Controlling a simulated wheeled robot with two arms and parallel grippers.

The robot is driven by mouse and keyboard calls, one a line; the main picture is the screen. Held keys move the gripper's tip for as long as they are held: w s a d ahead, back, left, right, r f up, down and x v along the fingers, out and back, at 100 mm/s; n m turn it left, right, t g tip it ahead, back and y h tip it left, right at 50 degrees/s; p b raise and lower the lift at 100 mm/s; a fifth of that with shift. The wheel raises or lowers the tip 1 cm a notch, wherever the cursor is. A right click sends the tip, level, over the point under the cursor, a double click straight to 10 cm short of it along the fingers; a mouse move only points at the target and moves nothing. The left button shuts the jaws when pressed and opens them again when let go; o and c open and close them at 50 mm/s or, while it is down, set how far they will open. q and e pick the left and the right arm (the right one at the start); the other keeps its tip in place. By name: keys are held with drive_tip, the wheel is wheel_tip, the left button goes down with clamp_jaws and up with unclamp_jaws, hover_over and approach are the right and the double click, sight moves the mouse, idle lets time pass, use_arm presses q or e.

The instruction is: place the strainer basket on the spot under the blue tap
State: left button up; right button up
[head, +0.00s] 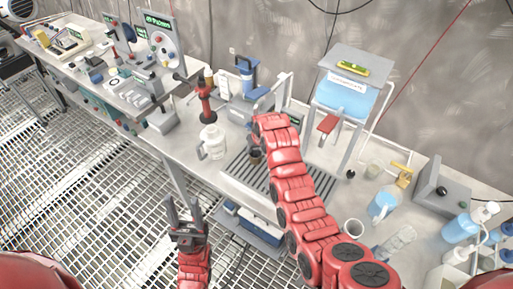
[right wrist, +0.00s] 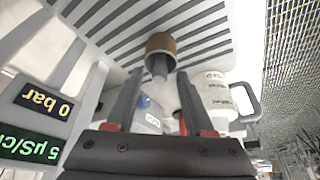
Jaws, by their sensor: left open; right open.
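A small brown cylinder that looks like the strainer basket (head: 256,158) stands on the slatted drain tray (head: 232,178), partly hidden by my right arm. In the right wrist view the basket (right wrist: 161,43) shows a brown rim and a grey stem. My right gripper (right wrist: 159,76) is open, its fingertips on either side of the stem and apart from it. In the head view my right arm hides this gripper. A blue-topped fitting (head: 247,73), perhaps the blue tap, stands behind the tray. The spot under it is hidden. My left gripper (head: 184,207) is open and empty in front of the bench.
A white jug (head: 212,142) stands left of the tray and close to the right gripper (right wrist: 218,97). A red-and-black fitting (head: 205,97) stands behind it. A stand with a blue tank (head: 345,98) is at right. Bottles and beakers crowd the bench's right end.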

drive_tip(key=shift+s+r+b, duration=0.15)
drive_tip(key=shift+r+b, duration=0.15)
drive_tip(key=shift+r, duration=0.2)
drive_tip(key=p+v, duration=0.2)
drive_tip(key=v, duration=0.9)
drive_tip(key=shift+d, duration=0.15)
drive_tip(key=shift+s, duration=0.1)
